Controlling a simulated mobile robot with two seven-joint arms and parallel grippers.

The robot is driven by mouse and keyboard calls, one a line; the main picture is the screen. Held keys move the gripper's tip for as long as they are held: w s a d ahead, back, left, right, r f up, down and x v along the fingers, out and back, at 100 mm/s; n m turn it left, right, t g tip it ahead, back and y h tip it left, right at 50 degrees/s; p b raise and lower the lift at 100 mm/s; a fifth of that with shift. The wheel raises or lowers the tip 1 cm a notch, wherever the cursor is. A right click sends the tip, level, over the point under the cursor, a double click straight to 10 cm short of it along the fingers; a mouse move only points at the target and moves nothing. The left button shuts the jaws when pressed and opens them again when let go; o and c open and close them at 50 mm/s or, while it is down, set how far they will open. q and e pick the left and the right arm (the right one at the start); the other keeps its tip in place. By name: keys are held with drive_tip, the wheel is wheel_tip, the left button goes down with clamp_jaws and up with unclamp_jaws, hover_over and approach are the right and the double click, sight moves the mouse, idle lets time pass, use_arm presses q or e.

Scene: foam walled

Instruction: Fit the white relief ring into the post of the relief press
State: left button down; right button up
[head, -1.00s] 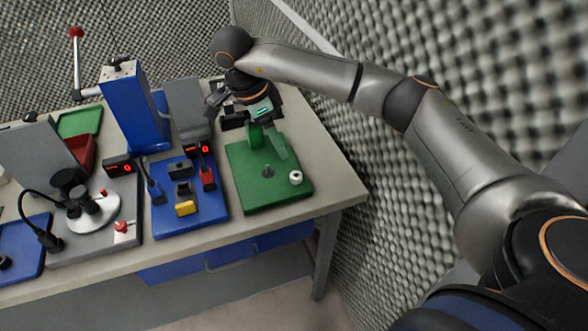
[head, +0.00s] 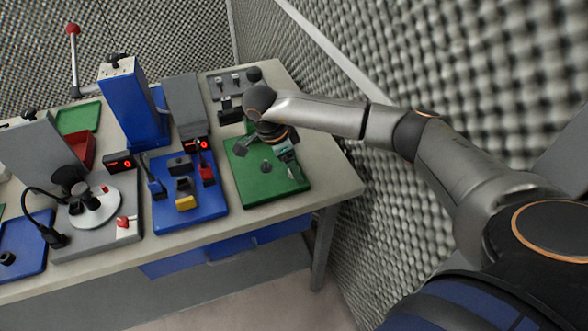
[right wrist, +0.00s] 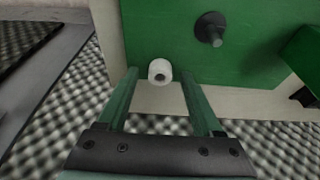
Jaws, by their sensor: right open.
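The white relief ring (right wrist: 160,71) sits near the edge of the green base of the relief press (right wrist: 160,35), its hole visible in the right wrist view. My right gripper (right wrist: 158,78) is open, its two green fingers pointing toward the ring, one to each side of it in the picture. Whether they touch it cannot be told. The short dark post (right wrist: 213,28) rises from the base to the right of the ring. In the head view the post (head: 266,166) shows left of my right gripper (head: 291,170), which hides the ring. My left gripper is not in view.
A blue plate (head: 200,215) with small blocks lies left of the green base (head: 250,190). A tall blue press (head: 130,100) stands behind it. A grey fixture with a white disc (head: 112,210) is further left. The foam wall (head: 390,220) is close on the right.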

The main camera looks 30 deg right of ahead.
clamp_jaws()
idle(0.6)
